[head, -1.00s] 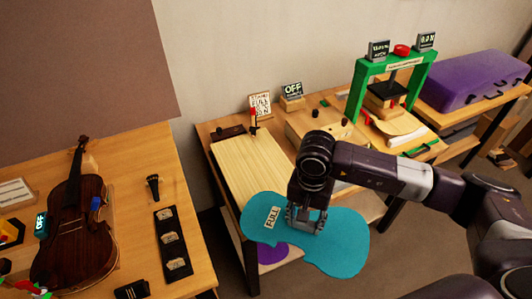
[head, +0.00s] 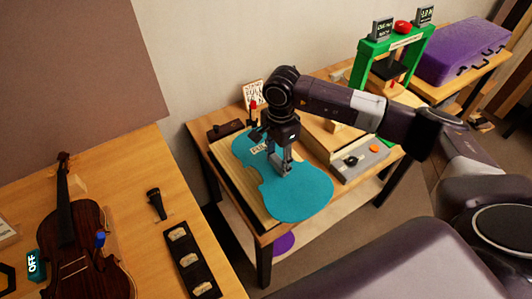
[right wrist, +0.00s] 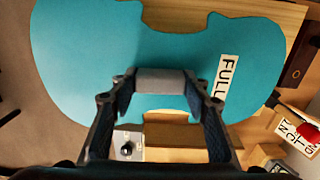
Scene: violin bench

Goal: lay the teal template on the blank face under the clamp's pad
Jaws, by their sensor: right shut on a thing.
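The teal template (head: 303,195), a flat violin-shaped sheet with a "FULL" label, shows in the head view above the pale blank (head: 228,163). It covers most of the blank and overhangs its front right edge. I cannot tell whether it touches the blank. My right gripper (head: 284,167) is shut on the template near its waist. In the right wrist view the template (right wrist: 100,50) spreads beyond the fingers (right wrist: 160,82), around a grey block. The red-tipped clamp (head: 253,110) stands at the blank's far end; its pad is not clearly visible. My left gripper is not in view.
A small sign (head: 254,92) stands behind the clamp. Right of the template are a wooden block and a grey control box (head: 358,160). A green press (head: 398,42) stands farther right. A violin (head: 72,235) lies on the left table.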

